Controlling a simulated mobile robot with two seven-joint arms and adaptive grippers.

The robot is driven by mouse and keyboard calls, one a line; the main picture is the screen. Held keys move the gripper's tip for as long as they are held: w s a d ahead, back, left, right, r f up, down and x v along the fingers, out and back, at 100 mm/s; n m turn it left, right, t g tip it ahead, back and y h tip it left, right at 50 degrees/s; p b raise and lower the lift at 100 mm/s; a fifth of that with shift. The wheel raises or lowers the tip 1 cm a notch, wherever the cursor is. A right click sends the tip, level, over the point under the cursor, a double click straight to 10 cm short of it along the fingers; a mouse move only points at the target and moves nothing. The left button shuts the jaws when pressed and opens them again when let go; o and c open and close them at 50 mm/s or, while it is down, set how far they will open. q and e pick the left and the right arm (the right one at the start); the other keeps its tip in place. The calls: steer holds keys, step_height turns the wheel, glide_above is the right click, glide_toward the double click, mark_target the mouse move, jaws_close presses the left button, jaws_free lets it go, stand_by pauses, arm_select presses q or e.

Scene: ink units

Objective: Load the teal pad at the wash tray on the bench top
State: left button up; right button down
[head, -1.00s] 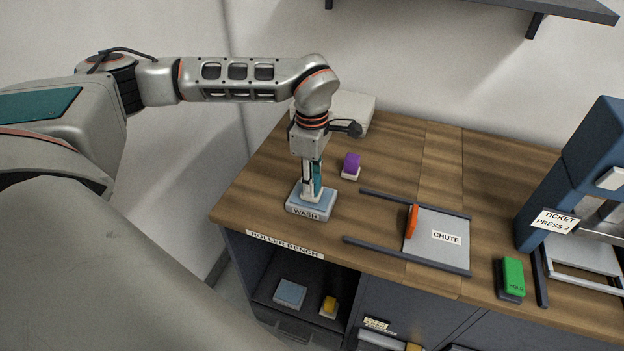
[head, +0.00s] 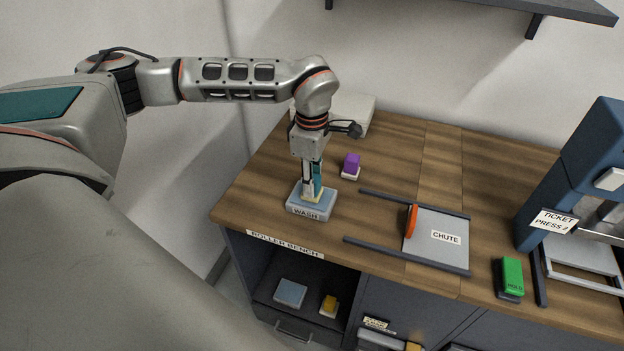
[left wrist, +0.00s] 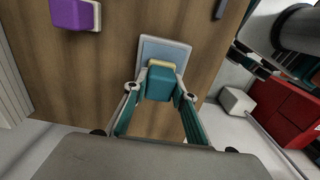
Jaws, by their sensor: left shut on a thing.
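The wash tray (head: 296,206), pale blue with a WASH label, lies at the front left of the bench top (head: 385,150). My left gripper (head: 312,190) points down over it, shut on the teal pad (left wrist: 160,86). The left wrist view shows the pad as a teal block with a cream edge between my two fingertips (left wrist: 158,88). It is at the near side of the wash tray, which also shows there (left wrist: 150,48). In the head view the fingers partly hide the pad. I cannot tell whether its underside touches the tray. My right gripper is not in view.
A purple block on a white base (head: 351,166) stands behind the tray. To the right are the chute (head: 430,250) with dark rails and an orange piece (head: 411,221), a green HOLD block (head: 513,273) and a blue ticket press (head: 560,190). An open shelf lies below.

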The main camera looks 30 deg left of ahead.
mark_target(316, 181)
arm_select(q)
steer(key=shift+s+f, duration=0.1)
steer(key=shift+f, duration=0.05)
